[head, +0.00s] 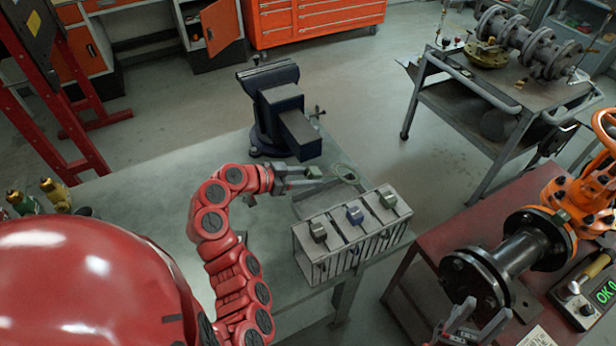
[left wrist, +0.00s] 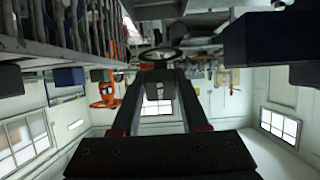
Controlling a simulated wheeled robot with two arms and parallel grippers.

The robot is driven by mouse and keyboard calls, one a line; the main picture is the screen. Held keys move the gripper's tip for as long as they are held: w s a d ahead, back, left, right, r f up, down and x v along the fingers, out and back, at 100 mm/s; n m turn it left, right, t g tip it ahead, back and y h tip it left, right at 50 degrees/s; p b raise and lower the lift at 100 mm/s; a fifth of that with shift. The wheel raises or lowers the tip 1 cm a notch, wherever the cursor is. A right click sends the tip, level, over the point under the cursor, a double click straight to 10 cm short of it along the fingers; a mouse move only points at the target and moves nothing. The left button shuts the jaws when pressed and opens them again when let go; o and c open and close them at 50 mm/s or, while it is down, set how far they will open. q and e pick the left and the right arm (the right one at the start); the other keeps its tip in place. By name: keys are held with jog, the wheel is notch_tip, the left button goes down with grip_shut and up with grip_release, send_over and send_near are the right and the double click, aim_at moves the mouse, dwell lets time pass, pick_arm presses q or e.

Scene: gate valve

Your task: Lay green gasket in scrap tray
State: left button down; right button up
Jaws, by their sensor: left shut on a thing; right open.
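My left gripper (head: 318,173) is shut on the green gasket, a thin dark greenish ring (head: 345,172) with a small block-shaped tab. In the left wrist view the tab (left wrist: 160,88) sits between the fingertips (left wrist: 160,105), and the ring (left wrist: 160,54) extends beyond them. The gasket is held near the far rim of a shallow grey tray (head: 306,207), which looks like the scrap tray; its height above the tray is hard to tell. My right gripper (head: 475,330) is open at the bottom right, beside the flanged pipe, and partly cut off.
A slotted rack (head: 345,255) with grey, blue and green-grey tabbed pieces stands directly in front of the tray. A blue vise (head: 280,110) stands behind my left gripper. A flanged pipe (head: 500,265) with an orange valve sits on the red bench.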

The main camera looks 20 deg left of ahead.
pick_arm(q)
jog(key=shift+f+b, duration=0.25)
jog(key=shift+b, duration=0.35)
notch_tip(320, 180, down, 10)
jog(key=b, duration=1.1)
jog(key=shift+r, duration=0.1)
jog(key=shift+c, duration=1.7)
grip_release()
jog(key=shift+s+a, duration=0.1)
